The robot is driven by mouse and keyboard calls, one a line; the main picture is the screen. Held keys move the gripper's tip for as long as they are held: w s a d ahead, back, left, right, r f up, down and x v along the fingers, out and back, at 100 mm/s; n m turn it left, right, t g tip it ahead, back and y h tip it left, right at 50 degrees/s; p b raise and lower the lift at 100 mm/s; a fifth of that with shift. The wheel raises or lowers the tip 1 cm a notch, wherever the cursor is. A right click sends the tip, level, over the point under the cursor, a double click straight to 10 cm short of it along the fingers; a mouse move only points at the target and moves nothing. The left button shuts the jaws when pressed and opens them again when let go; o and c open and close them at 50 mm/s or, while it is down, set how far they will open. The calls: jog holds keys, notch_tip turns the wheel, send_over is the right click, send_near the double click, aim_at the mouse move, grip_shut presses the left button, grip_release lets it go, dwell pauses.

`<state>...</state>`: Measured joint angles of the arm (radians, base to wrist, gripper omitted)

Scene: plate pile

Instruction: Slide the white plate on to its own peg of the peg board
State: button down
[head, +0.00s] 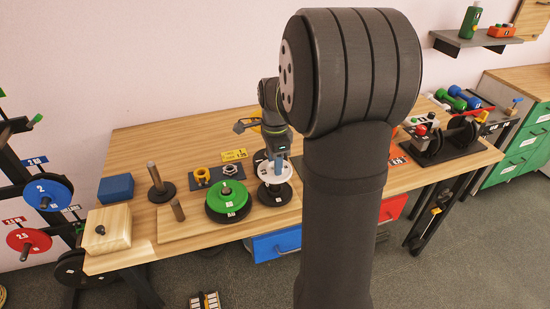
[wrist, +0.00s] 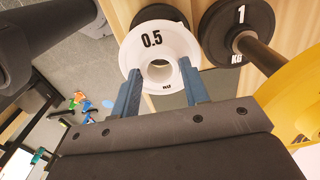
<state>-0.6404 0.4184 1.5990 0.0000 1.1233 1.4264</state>
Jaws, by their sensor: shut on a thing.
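The white plate (head: 267,172), marked 0.5 KG, shows in the wrist view (wrist: 136,52) with its centre hole facing the camera. My gripper (wrist: 161,70) is shut on it, one blue finger on each side. In the head view my gripper (head: 276,160) points down and holds the plate over the right end of the wooden peg board (head: 200,229). A black plate (head: 276,197) lies below it on the board. No peg shows through the white plate's hole, and the gap beneath it cannot be judged. A green plate (head: 229,196) and a short bare peg (head: 178,210) stand further left.
A black plate marked 1 (wrist: 232,22) with a rod and a yellow plate (wrist: 292,105) are close on the right in the wrist view. A post on a black base (head: 155,176), a blue block (head: 115,188) and a wooden box (head: 108,228) stand left.

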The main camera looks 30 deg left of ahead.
jog(key=shift+f, duration=1.45)
jog(key=shift+f, duration=0.2)
jog(key=shift+f, duration=1.2)
jog(key=c, duration=0.7)
grip_release()
notch_tip(320, 180, up, 18)
jog(key=shift+f, duration=0.25)
jog(key=shift+f, duration=0.1)
notch_tip(320, 180, down, 17)
jog(key=shift+f, duration=0.2)
jog(key=shift+r, duration=0.15)
